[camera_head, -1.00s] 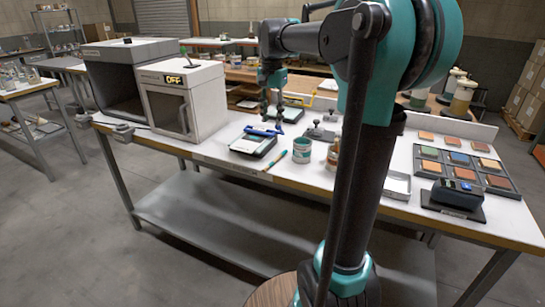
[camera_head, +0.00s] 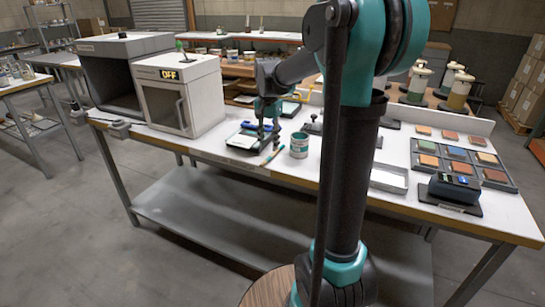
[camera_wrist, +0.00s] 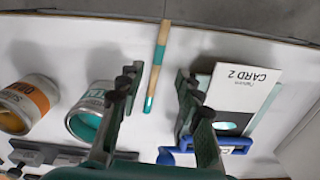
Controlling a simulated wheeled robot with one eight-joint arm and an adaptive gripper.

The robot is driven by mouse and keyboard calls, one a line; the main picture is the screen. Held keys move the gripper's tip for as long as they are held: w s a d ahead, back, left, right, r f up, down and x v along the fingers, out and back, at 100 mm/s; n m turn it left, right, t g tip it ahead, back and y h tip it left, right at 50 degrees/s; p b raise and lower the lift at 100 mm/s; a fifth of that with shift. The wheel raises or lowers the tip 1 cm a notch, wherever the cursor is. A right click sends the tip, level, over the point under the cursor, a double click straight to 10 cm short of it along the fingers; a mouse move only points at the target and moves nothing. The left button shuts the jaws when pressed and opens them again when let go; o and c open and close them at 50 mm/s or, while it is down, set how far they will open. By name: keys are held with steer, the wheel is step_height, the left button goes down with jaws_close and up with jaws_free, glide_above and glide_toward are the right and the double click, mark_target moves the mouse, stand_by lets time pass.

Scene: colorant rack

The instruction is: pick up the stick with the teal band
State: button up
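The stick with the teal band (camera_wrist: 156,72) lies on the white bench top, with bare wood on both sides of the band and a teal lower tip. It also shows near the front edge in the head view (camera_head: 270,158). My gripper (camera_wrist: 160,84) is open, with one finger on each side of the stick's line and a gap to both. In the head view my gripper (camera_head: 268,136) hangs low over the bench, just behind the stick. I cannot tell its exact height above the stick.
A teal-labelled can (camera_wrist: 92,112) stands left of the fingers, and an orange-labelled can (camera_wrist: 27,103) is farther left. A white card (camera_wrist: 243,92) with a blue tool (camera_wrist: 205,150) lies close by the right finger. A white cabinet (camera_head: 180,95) stands left on the bench.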

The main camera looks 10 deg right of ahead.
mark_target(269, 157)
steer(key=shift+s+f, duration=0.15)
steer(key=shift+f, duration=1.05)
steer(key=shift+s+f, duration=0.15)
steer(key=shift+f, duration=1)
steer(key=shift+c, duration=0.6)
jaws_close()
